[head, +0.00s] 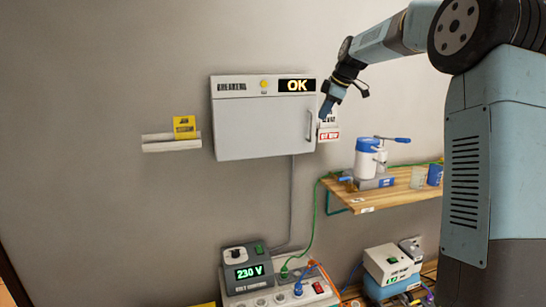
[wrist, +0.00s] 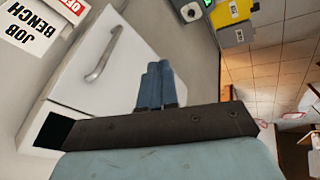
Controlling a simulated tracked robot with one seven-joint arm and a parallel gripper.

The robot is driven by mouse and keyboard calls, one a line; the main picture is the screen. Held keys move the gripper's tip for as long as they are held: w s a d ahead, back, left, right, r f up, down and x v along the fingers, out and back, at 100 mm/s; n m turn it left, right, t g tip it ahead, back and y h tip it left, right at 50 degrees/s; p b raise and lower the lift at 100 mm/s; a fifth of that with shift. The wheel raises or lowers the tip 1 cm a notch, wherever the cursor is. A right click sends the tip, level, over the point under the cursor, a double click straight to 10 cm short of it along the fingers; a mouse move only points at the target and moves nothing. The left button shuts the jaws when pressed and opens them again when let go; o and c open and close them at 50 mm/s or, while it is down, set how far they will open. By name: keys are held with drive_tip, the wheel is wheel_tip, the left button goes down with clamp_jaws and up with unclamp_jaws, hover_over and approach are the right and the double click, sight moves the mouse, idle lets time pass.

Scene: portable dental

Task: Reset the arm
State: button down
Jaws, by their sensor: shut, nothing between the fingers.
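My gripper (head: 325,108) is at the end of my raised arm, at the right side of the wall cabinet in the head view. Its blue fingers are together and empty; they also show in the wrist view (wrist: 157,84). The white breaker cabinet (head: 255,128) is closed, with a bar handle (head: 309,124) near its right edge. Its display (head: 296,86) reads "OK" and a yellow button sits beside it. In the wrist view the cabinet door and handle (wrist: 103,55) lie left of the fingers. I cannot tell whether the gripper touches anything.
A wooden shelf (head: 385,198) at right holds a blue-and-white device (head: 370,158) and cups. Below are a box reading "230 V" (head: 247,271), a power strip (head: 280,297) with plugs, and another device (head: 391,263). A small wall ledge (head: 171,144) holds a yellow card.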

drive_tip(key=s+r+m+t+h, duration=0.1)
drive_tip(key=s+m+h, duration=0.45)
drive_tip(key=s, duration=1.95)
drive_tip(key=s+d+f+m, duration=0.1)
drive_tip(key=s+f+m, duration=0.2)
drive_tip(key=s, duration=0.4)
drive_tip(key=s+d+f+m+y, duration=0.1)
drive_tip(key=s+d+f+m, duration=0.1)
drive_tip(key=s, duration=0.5)
drive_tip(key=s+d+f+m, duration=0.2)
drive_tip(key=s+f+m, duration=0.3)
drive_tip(key=s, duration=0.3)
drive_tip(key=shift+d+m+t, duration=0.15)
drive_tip(key=shift+m+t, duration=0.25)
drive_tip(key=shift+m, duration=0.15)
